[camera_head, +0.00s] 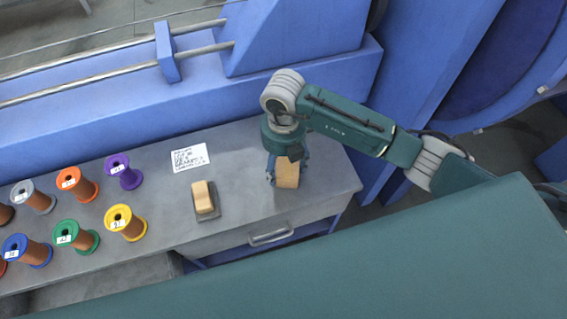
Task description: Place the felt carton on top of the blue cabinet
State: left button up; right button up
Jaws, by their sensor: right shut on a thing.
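My right gripper (287,160) points down over the right part of the grey bench and is shut on a small tan box, which looks like the felt carton (288,176). The gripper hides the box's upper part. I cannot tell whether the box touches the bench top or is held just above it. A large blue housing (300,40), which may be the blue cabinet, stands behind the bench, with a wide ledge at its foot. My left gripper is not in view.
The grey bench (240,215) has a drawer handle (270,234) at its front. A wooden block on a dark base (203,198), a printed sheet (190,158) and several wire spools (126,222) are left of my gripper. Metal rods (110,85) run behind.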

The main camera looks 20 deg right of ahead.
aim_at(283, 162)
jog(key=o, duration=1.2)
notch_tip(283, 162, up, 11)
jog(key=shift+b, duration=0.3)
jog(key=shift+r, duration=0.6)
